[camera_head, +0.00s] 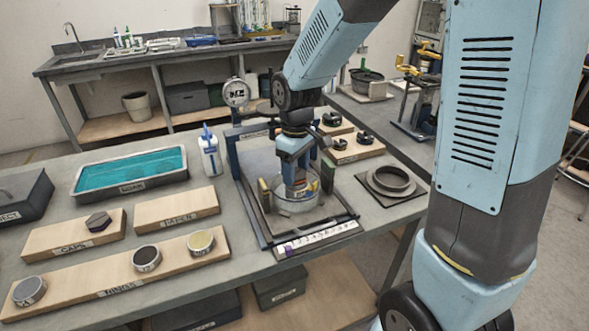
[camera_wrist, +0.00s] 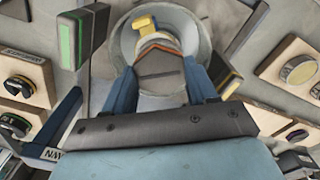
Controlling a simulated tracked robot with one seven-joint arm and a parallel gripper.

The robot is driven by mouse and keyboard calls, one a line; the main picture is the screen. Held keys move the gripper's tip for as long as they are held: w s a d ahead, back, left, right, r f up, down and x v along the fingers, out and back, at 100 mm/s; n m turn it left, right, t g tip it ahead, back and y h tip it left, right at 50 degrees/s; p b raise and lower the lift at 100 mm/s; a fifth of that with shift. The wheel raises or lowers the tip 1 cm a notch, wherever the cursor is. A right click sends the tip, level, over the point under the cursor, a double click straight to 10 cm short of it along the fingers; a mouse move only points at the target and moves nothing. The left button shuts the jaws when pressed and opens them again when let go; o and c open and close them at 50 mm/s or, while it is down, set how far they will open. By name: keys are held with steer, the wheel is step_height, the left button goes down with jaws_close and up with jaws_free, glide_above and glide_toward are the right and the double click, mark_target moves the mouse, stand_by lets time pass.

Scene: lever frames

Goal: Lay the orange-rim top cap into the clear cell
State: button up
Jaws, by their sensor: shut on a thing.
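The clear cell (camera_head: 297,208) is a low, see-through round dish standing on the framed plate in the head view. Its round wall (camera_wrist: 125,42) also shows in the wrist view. My gripper (camera_head: 296,188) points straight down over the cell, with its fingers at or just inside the cell's mouth. In the wrist view its blue fingers close on the orange-rim top cap (camera_wrist: 160,66), a dark grey angular piece with a thin orange edge. The cap appears within the cell's outline; whether it touches what lies below is hidden. Yellow pieces show beside the fingers.
A framed stand (camera_head: 256,208) surrounds the cell, with a numbered strip (camera_head: 316,237) in front. A teal-filled tray (camera_head: 130,170), a white bottle (camera_head: 209,153) and wooden boards lie left. A dark hexagonal piece (camera_head: 98,221) sits on one board. A dark ring (camera_head: 391,180) lies right.

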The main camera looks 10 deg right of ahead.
steer(key=shift+f, duration=0.1)
stand_by(0.7)
steer(key=o, duration=1.4)
steer(key=shift+c, duration=0.2)
step_height(320, 180, up, 12)
steer(key=r, duration=0.1)
steer(key=s+d+r+m+t, duration=0.2)
steer(key=s+d+r+m, duration=0.1)
steer(key=s+d, duration=0.5)
steer(key=s+d+r+m+t, duration=0.3)
steer(key=s+d+m, duration=0.3)
steer(key=s+d, duration=0.2)
steer(key=shift+s+r+m+t, duration=0.25)
steer(key=shift+s+m+t, duration=0.05)
steer(key=shift+s, duration=0.25)
